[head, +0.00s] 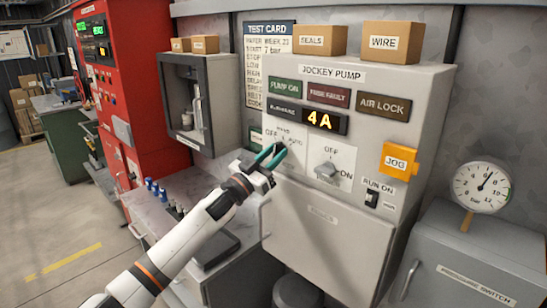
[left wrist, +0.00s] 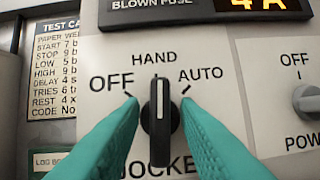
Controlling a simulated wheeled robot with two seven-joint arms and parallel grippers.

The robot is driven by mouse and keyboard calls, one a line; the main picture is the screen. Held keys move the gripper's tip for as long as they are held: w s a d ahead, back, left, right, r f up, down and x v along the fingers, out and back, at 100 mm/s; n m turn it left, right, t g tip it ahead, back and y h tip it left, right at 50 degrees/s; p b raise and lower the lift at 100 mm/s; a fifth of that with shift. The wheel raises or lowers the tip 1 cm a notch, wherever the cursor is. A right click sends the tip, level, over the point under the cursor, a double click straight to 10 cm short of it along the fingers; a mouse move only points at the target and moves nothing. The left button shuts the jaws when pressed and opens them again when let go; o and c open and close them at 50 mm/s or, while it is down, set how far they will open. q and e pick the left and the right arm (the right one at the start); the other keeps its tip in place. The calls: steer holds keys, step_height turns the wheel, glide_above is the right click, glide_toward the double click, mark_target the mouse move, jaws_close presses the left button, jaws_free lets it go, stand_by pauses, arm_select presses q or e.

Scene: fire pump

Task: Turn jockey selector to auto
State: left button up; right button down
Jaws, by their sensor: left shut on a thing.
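The jockey selector (left wrist: 160,120) is a black knob with a white line on a pale plate. In the left wrist view its line stands upright, pointing at HAND, between OFF on the left and AUTO on the right. My left gripper (head: 272,155) is at the jockey pump panel (head: 405,95), and its teal fingers (left wrist: 160,112) are shut on the selector, one on each side. In the head view the fingers mostly hide the selector. My right gripper is in neither view.
Right of the selector are an OFF/ON power knob (head: 326,170), a RUN ON switch (head: 372,199) and an orange JOG block (head: 398,161). A gauge (head: 482,187) stands at the right.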

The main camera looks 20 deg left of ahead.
arm_select(q)
steer(key=shift+w+a+m+g+h+p, duration=0.1)
steer(key=shift+m+g+h, duration=0.6)
steer(key=shift+m, duration=1.25)
steer(key=shift+s+m+g+h+p, duration=0.1)
steer(key=shift+m+g+h, duration=0.6)
steer(key=shift+m, duration=1.3)
steer(key=shift+w+a+m+g+h+p, duration=0.1)
steer(key=shift+m+g+h, duration=0.3)
steer(key=shift+m+g, duration=1.05)
steer(key=shift+d+m+t, duration=0.1)
steer(key=shift+m+t, duration=0.35)
steer(key=shift+m, duration=0.25)
steer(key=o, duration=0.6)
steer(key=b+v, duration=0.3)
steer(key=v, duration=0.9)
steer(key=shift+b, duration=0.4)
